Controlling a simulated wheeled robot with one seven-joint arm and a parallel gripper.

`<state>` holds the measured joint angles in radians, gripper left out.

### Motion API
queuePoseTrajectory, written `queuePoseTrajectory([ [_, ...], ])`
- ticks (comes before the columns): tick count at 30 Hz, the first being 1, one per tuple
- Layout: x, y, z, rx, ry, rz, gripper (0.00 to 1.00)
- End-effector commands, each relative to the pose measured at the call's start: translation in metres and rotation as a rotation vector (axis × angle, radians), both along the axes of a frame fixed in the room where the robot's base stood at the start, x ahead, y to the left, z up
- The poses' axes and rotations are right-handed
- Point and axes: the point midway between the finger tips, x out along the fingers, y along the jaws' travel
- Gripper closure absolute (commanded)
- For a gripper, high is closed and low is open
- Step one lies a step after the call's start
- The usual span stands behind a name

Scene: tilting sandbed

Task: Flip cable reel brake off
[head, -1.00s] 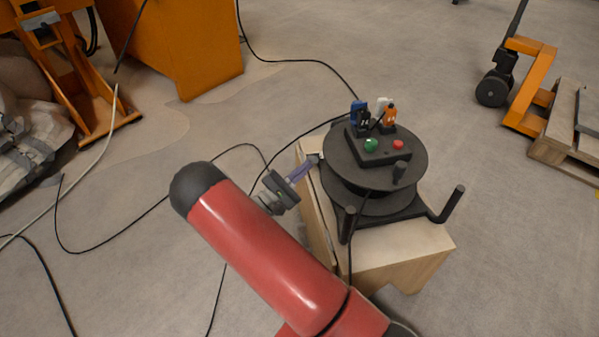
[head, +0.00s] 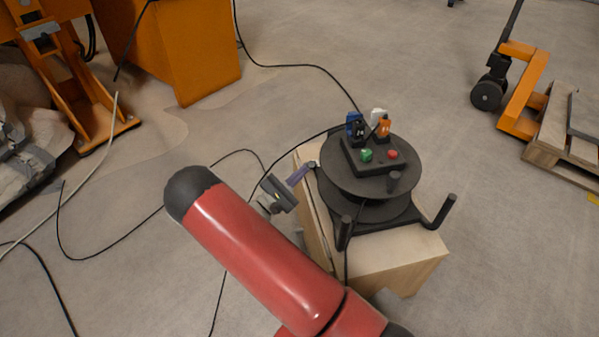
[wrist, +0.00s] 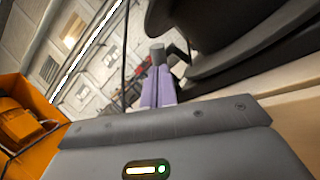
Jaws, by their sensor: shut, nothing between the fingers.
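The black cable reel (head: 340,182) stands on a wooden box in the head view, and its dark discs fill the upper right of the wrist view (wrist: 235,35). A small grey-tipped lever (wrist: 157,54) sticks out at the reel's side; it looks like the brake, and its setting cannot be told. My gripper (head: 300,174) is at the left side of the reel. Its purple fingers (wrist: 158,88) are shut and empty, with their tips right at the lever's end. I cannot tell whether they touch it.
The wooden box (head: 395,265) is under the reel. A control block with a green button (head: 366,155), a red button (head: 393,154) and plugs sits on the reel's top. Black posts (head: 445,210) rise at its front. Cables cross the floor. A pallet truck (head: 522,90) stands right.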

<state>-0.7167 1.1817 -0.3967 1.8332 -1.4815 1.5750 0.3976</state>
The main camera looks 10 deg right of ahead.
Motion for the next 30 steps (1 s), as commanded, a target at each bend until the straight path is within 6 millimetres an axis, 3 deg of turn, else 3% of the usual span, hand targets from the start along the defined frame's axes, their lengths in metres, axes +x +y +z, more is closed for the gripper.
queuePoseTrajectory([
  [6,0.007,-0.001,0.02,0.002,0.181,-0.001,1.0],
  [19,0.026,-0.001,0.029,0.01,0.54,-0.001,1.0],
  [30,0.026,0.002,0.025,0.01,0.569,-0.001,1.0],
])
